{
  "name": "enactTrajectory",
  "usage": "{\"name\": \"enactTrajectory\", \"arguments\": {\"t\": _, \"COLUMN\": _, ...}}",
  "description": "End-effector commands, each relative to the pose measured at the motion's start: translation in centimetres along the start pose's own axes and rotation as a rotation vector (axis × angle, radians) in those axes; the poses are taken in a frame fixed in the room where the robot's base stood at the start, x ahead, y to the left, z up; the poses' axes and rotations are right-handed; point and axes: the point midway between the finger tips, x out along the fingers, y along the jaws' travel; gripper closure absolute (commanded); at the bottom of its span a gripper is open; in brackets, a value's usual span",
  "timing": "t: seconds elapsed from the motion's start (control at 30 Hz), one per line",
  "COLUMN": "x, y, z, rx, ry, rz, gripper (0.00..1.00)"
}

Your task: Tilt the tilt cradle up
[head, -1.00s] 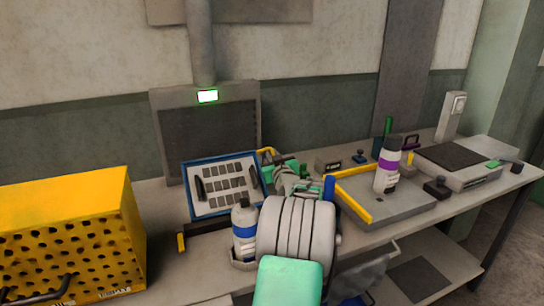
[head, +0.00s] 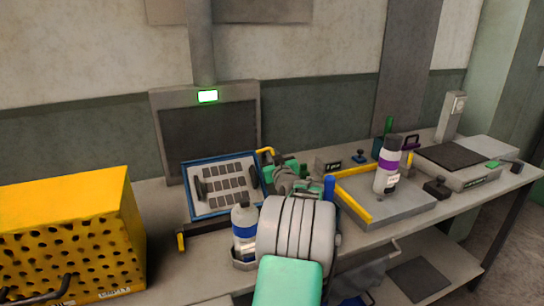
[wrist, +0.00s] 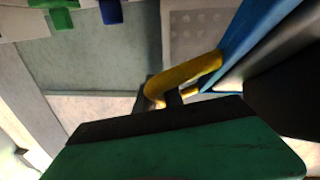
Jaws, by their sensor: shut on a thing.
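The tilt cradle (head: 187,190) is a blue-framed tray with a pale panel and several dark pieces. It stands tilted up, its face towards me, in front of the dark wall screen. Its yellow handle (head: 265,151) shows at the upper right corner. My gripper (head: 277,170) is at the cradle's right side, partly hidden behind my own arm. In the wrist view the yellow handle (wrist: 185,75) curves between the dark fingertips, beside the blue frame (wrist: 250,40). My gripper is shut on this handle; the exact contact is partly hidden.
A white bottle with a blue band (head: 244,230) stands close in front of the cradle. A yellow perforated box (head: 70,235) is at the left. A grey tray with yellow edging (head: 400,208) and a purple-banded bottle (head: 387,170) are at the right.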

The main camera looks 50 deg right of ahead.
Motion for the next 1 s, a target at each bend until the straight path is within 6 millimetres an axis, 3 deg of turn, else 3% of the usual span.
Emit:
{"name": "enactTrajectory", "arguments": {"t": 0.57, "x": -0.8, "y": 0.1, "z": 0.3, "rx": 0.009, "ry": 0.069, "rz": 0.013, "gripper": 1.0}}
{"name": "enactTrajectory", "arguments": {"t": 1.0, "x": -3.5, "y": 0.9, "z": -2.2, "rx": 0.035, "ry": 0.268, "rz": 0.047, "gripper": 1.0}}
